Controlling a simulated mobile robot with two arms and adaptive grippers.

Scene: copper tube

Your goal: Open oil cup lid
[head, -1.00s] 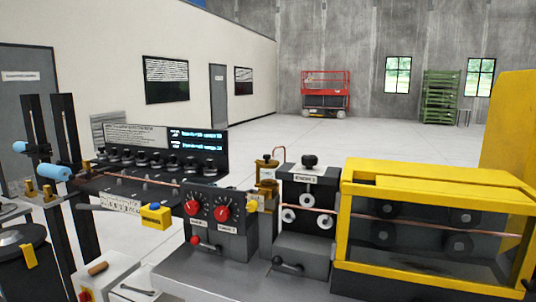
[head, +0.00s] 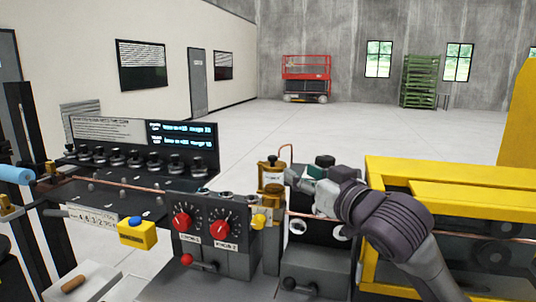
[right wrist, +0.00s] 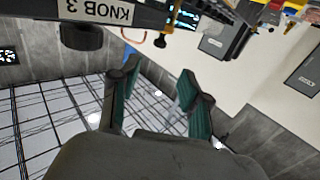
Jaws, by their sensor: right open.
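The oil cup (head: 271,178) is a small brass-coloured cylinder with a lid (head: 272,162) topped by a dark knob. It stands upright behind the machine, left of the KNOB 3 block, and the lid looks shut. My right gripper (head: 298,178) is just right of the cup, apart from it as far as I can tell, in front of the KNOB 3 block. In the right wrist view its two green-padded fingers (right wrist: 160,80) are spread with nothing between them. My left gripper is not in view.
The control box with red knobs (head: 202,222) stands left of the cup. The KNOB 3 block (head: 318,268) is partly hidden by my right arm. A yellow guard frame (head: 455,190) is at the right. A copper tube (head: 130,185) runs across the machine.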

